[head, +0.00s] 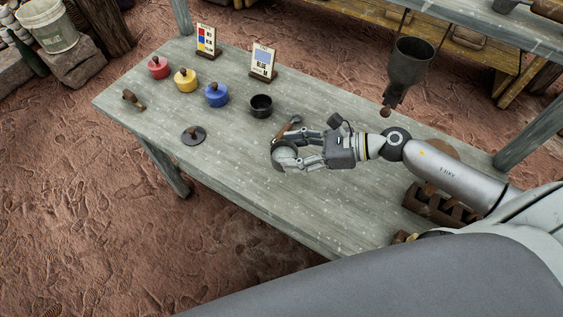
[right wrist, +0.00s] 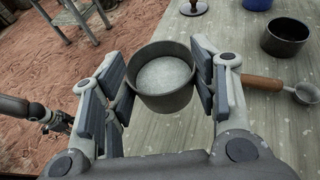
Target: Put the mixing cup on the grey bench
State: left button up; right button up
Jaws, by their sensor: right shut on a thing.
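The mixing cup is a dark grey open cup between the fingers of my right gripper (head: 285,155). In the right wrist view the cup (right wrist: 165,78) is upright, with both finger pads against its sides. Its inside looks pale grey; I cannot tell whether it holds anything. The gripper is at the weathered grey bench (head: 235,175); I cannot tell whether the cup touches the top. A dark, arm-like part at the left of the right wrist view may be my left gripper (right wrist: 52,118); its fingers are unclear.
A wooden-handled ladle (head: 288,127) lies close behind the gripper. Beyond are a black pot (head: 261,107), blue (head: 216,95), yellow (head: 185,80) and red (head: 159,68) lidded pots, a dark lid (head: 193,136) and two cards.

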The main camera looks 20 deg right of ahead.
jog(key=a+f, duration=0.1)
jog(key=w+a+f, duration=0.1)
jog(key=f, duration=0.1)
jog(key=shift+a+f+p, duration=0.1)
jog(key=shift+a+p, duration=0.2)
jog(key=shift+a, duration=0.05)
notch_tip(320, 180, down, 3)
jog(key=shift+a+p, duration=0.15)
jog(key=shift+p, duration=0.2)
jog(key=shift+f, duration=0.25)
jog(key=shift+f, duration=0.15)
jog(key=o, duration=1.1)
jog(key=shift+s, duration=0.1)
